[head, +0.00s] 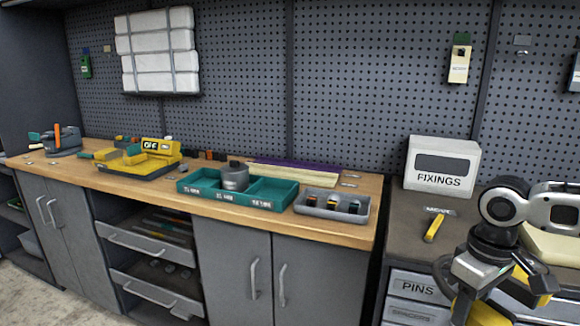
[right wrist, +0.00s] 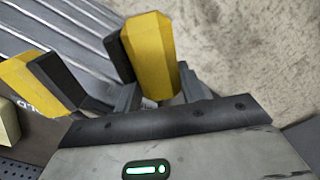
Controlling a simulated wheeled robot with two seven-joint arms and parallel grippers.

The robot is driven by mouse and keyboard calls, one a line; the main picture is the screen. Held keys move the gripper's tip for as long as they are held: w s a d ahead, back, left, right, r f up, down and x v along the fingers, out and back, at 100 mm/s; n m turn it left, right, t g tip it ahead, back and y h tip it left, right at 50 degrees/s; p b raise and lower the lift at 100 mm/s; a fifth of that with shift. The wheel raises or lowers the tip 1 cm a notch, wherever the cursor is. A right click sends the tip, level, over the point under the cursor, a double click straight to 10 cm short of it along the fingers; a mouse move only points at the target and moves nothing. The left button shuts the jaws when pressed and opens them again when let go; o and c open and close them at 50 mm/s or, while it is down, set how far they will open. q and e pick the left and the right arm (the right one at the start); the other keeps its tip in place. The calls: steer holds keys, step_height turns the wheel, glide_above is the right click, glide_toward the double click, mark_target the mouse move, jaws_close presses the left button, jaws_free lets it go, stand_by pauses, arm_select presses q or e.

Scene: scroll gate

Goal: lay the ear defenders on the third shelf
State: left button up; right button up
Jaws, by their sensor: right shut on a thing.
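My right gripper (head: 490,284) is low at the right of the head view, in front of the drawer unit. It is shut on the yellow-and-black ear defenders (head: 488,314), which are partly hidden behind the gripper. In the right wrist view one yellow cup with a dark pad (right wrist: 150,55) sits between the fingers (right wrist: 157,92). A second yellow and black part shows at the left there. Open shelves (head: 16,212) show at the far left under the bench; I cannot tell which is the third shelf. My left gripper is not in view.
The wooden bench (head: 330,232) holds a teal tray (head: 272,192), a grey tray (head: 340,214) and a yellow tool case (head: 150,165). A FIXINGS box (head: 441,150) and a yellow-handled tool (head: 434,228) are on the dark right counter. Two drawers (head: 150,245) stand out below the bench.

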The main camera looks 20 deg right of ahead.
steer(key=shift+a+f, duration=0.45)
steer(key=shift+a, duration=0.05)
steer(key=w+a, duration=0.3)
steer(key=a, duration=0.8)
steer(key=w+a+f+m, duration=0.1)
steer(key=w+a, duration=0.2)
steer(key=a, duration=0.8)
steer(key=shift+f+m, duration=0.25)
steer(key=shift+m, duration=0.05)
